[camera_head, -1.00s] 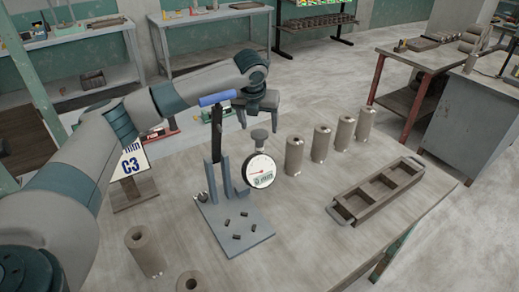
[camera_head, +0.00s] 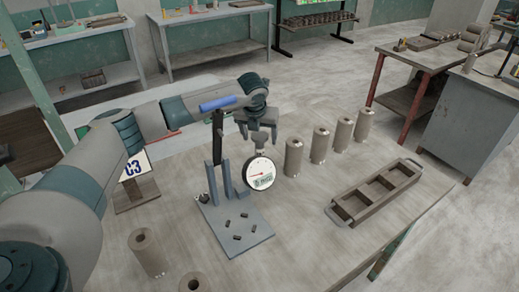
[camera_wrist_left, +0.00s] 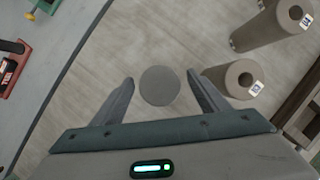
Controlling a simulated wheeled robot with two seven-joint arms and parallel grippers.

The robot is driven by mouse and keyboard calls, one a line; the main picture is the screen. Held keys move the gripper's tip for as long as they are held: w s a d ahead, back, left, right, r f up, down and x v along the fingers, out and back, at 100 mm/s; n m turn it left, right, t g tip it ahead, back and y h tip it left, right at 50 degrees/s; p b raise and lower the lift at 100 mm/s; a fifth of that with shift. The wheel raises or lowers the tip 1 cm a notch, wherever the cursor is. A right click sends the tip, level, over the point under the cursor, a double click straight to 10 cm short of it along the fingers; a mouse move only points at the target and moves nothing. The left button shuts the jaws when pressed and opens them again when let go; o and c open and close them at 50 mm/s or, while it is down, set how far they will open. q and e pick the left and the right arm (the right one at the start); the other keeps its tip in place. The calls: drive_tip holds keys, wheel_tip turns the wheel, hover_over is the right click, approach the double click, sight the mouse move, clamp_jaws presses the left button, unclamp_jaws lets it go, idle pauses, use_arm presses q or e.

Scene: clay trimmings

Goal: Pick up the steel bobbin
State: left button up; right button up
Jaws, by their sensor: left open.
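The steel bobbin (camera_head: 261,146) is a grey piece with a round flat top and a narrower neck. In the head view it stands behind the dial gauge (camera_head: 260,173), which hides its lower part. In the left wrist view its round top (camera_wrist_left: 160,86) shows between the fingers, apart from both. My left gripper (camera_head: 260,134) is open, pointing down just above the bobbin. Its spread fingers also show in the left wrist view (camera_wrist_left: 160,78). My right gripper is not in view.
A grey lever press (camera_head: 217,165) with a blue handle stands left of the gauge, with small dark pieces on its base. More cylinders (camera_head: 147,255) stand at the front left.

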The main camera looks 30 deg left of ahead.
use_arm(q)
drive_tip(key=shift+f, duration=0.1)
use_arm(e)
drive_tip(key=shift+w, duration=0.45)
use_arm(q)
drive_tip(key=shift+c, duration=0.3)
clamp_jaws()
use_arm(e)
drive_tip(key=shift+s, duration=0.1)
